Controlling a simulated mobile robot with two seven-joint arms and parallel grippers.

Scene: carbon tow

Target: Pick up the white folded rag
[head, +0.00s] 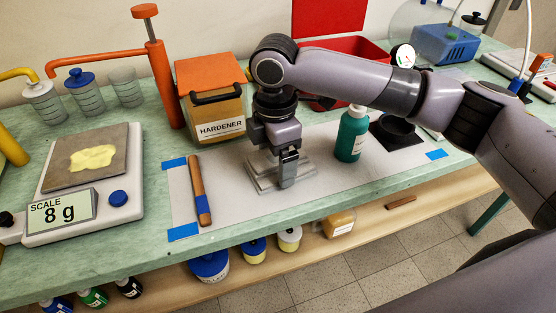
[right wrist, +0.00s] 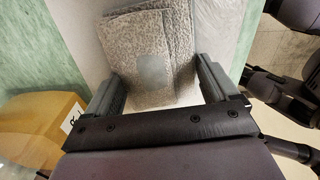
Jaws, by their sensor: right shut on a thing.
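The white folded rag (head: 262,179) lies in layers on the pale grey sheet in the middle of the bench in the head view. My right gripper (head: 288,180) points down at it and is shut on it, hiding part of its right side. In the right wrist view the rag (right wrist: 150,35) shows a grey-white, speckled weave, and the two fingers of my right gripper (right wrist: 160,85) are at its near end, one on each side. I cannot tell whether the rag is clear of the sheet. My left gripper is not in view.
A green bottle (head: 351,135) stands close right of the rag, with a black cup (head: 394,130) beyond it. The hardener box (head: 212,115) is behind left. A wooden-handled tool (head: 199,190) and the scale (head: 85,185) are left. The sheet's front (head: 235,210) is clear.

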